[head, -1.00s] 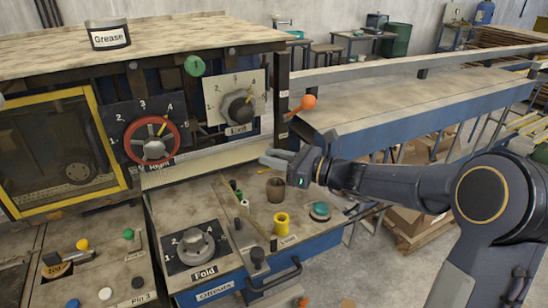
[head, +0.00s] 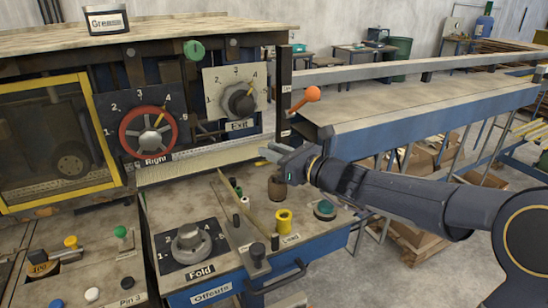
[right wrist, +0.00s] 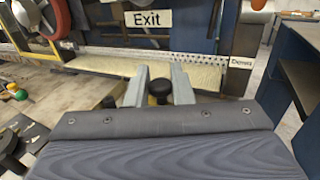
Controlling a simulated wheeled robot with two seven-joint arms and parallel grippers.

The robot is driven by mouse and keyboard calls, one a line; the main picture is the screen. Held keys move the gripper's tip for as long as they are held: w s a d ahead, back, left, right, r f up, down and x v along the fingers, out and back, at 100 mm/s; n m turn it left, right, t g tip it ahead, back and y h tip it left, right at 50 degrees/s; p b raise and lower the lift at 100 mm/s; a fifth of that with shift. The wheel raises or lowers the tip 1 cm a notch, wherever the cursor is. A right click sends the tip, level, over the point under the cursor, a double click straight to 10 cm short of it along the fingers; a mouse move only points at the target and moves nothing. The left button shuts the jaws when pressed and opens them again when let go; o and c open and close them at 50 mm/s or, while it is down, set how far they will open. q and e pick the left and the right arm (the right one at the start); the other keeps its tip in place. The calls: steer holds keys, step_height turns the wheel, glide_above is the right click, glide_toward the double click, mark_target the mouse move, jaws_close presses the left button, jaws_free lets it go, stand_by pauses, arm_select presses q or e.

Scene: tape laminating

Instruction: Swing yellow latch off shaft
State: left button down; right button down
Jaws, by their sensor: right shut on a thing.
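My right gripper (head: 270,156) reaches in from the right, in front of the strip below the Exit dial. In the right wrist view its two grey fingers (right wrist: 159,88) are closed on a black knob (right wrist: 160,92), which shows between them. A small yellow tip (head: 262,163) shows just left of the fingers in the head view. It may be part of the yellow latch, but the gripper hides the rest. I cannot make out the shaft. My left gripper is not in view.
The Exit dial (head: 238,101) is above the gripper. A lever with an orange knob (head: 312,93) stands to the right. A brown cup (head: 277,188), a yellow cylinder (head: 283,220) and a teal-topped button (head: 324,209) sit on the panel below. A side table (head: 430,100) stands right.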

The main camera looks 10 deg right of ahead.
steer(key=c, duration=1.4)
jaws_free()
steer(key=shift+o, duration=0.2)
steer(key=shift+b+v, duration=0.5)
steer(key=shift+v, duration=3.45)
